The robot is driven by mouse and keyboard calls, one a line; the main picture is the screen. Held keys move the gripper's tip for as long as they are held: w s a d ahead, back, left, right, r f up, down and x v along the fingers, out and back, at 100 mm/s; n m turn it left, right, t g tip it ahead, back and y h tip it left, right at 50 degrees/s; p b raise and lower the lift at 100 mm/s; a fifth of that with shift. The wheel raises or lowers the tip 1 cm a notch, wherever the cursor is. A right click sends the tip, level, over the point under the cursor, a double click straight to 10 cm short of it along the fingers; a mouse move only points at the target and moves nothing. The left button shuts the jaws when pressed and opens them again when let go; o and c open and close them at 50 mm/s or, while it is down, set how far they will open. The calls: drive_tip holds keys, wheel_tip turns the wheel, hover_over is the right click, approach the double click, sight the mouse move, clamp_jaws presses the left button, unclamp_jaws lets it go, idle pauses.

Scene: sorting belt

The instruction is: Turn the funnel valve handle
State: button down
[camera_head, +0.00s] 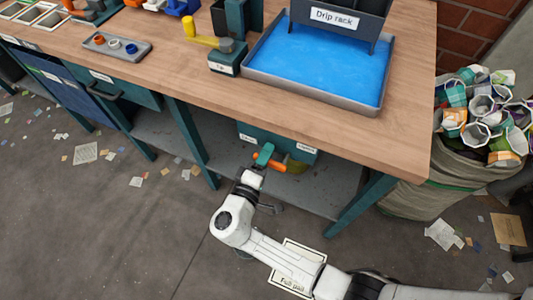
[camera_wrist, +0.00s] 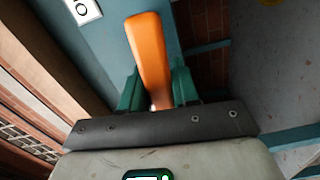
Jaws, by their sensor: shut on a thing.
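The funnel valve handle is an orange bar (camera_wrist: 149,55). In the wrist view it stands between the two green fingers of my gripper (camera_wrist: 156,92), which is shut on it. In the head view the orange handle (camera_head: 277,166) sticks out to the right of my gripper (camera_head: 262,157), just under the bench's front edge. A teal panel (camera_head: 247,133) with white labels is behind it, under the bench top. The valve body and most of the funnel are hidden.
A wooden bench (camera_head: 400,130) carries a tray of blue liquid (camera_head: 310,105) and a "Drip rack" (camera_head: 335,25). A teal bench leg (camera_head: 355,210) stands right of my arm. A sack of cups (camera_head: 415,195) is at the right. A "Full pail" floor mark (camera_head: 290,285) lies below my arm.

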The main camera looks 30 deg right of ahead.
drive_tip(key=shift+f+n, duration=0.35)
drive_tip(key=shift+n, duration=0.35)
drive_tip(key=c, duration=0.9)
unclamp_jaws()
drive_tip(key=b+v, duration=0.1)
drive_tip(key=v, duration=1)
